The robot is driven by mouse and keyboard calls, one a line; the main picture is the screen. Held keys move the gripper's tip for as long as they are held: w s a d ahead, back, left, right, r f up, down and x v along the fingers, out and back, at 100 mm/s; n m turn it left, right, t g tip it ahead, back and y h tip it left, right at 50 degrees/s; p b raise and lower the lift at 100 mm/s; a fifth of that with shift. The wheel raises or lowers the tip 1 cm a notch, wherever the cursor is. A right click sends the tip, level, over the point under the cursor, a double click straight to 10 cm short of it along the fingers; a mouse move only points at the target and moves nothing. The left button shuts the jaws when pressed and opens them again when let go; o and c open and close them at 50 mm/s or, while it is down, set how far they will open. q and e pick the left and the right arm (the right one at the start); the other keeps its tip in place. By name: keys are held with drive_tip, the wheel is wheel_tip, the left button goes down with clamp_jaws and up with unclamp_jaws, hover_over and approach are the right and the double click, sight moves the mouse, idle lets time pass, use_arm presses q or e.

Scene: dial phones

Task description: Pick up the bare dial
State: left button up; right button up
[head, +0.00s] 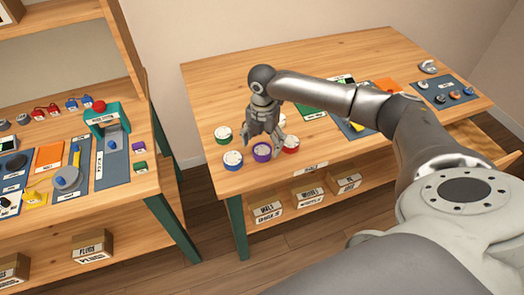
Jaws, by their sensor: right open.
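My right gripper (264,138) reaches over the left end of the right-hand table, pointing down, with its fingers apart and nothing seen between them. Several small round dials with pale tops stand around and below it: a green one (223,134), a blue one (232,161), a purple one (262,152) and a red one (291,145). The purple one is just under the fingertips in the picture; I cannot tell whether they touch. The fingers hide part of the table and partly cover the red one. I cannot tell which dial is the bare one. My left gripper is out of view.
The right-hand table (225,85) has bare wood at its back left. A dark mat (437,100) with small parts lies at its right end. Labelled boxes (267,210) sit on the shelf below. A second bench with a teal press (107,115) stands left, across a gap.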

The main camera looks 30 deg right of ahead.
sight(262, 152)
drive_tip(key=shift+f, duration=1.45)
drive_tip(key=shift+c, duration=0.6)
drive_tip(key=c, duration=0.5)
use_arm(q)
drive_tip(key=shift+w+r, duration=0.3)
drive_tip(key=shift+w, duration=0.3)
use_arm(e)
drive_tip(key=shift+r, duration=0.1)
drive_tip(key=c, duration=0.6)
